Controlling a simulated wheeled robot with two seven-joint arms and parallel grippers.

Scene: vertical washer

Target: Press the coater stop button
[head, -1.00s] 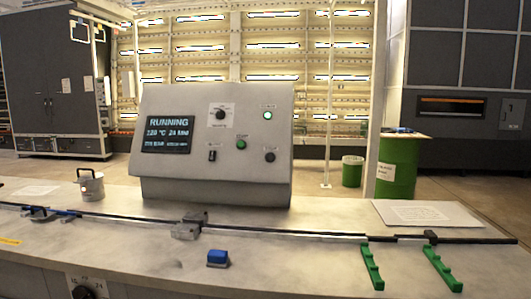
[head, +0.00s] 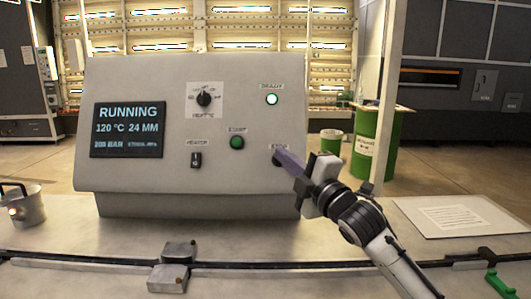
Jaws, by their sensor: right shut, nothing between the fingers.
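The grey control panel (head: 150,180) stands on the bench with a slanted front face. Its screen (head: 128,129) reads RUNNING, 120 °C and 24 MM. At the lower right of the face is the dark stop button (head: 276,161), mostly hidden behind my fingertips, under a small label that is partly covered. My right gripper (head: 284,157) is shut and empty, its fingertips pointing at that button. I cannot tell whether they touch it. My left gripper is not in view.
The green start button (head: 237,142), a rotary knob (head: 204,99), a black switch (head: 195,160) and a lit green lamp (head: 271,99) are also on the panel. A metal cup (head: 24,207) stands at left. A paper sheet (head: 455,216) lies at right. A rail (head: 90,264) runs along the front.

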